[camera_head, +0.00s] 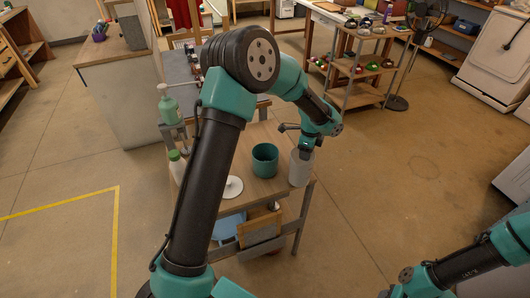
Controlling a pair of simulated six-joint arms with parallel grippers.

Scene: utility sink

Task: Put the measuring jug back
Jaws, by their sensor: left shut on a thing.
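A pale grey-white cup-like vessel (301,170), which looks like the measuring jug, stands upright at the right edge of the small wooden-topped table (225,206). My left arm reaches over from the left, and my left gripper (304,150) points down at the vessel's top, shut on its rim. I cannot make out the jug's handle or spout, nor whether its base touches the tabletop. Only links of my right arm show at the lower right; its gripper is out of view.
A teal pot (265,161) stands just left of the vessel. A white disc (232,187) lies nearer the front. A green-capped bottle (177,167) and a pale green pump bottle (168,106) stand on the left. Open floor lies right of the table.

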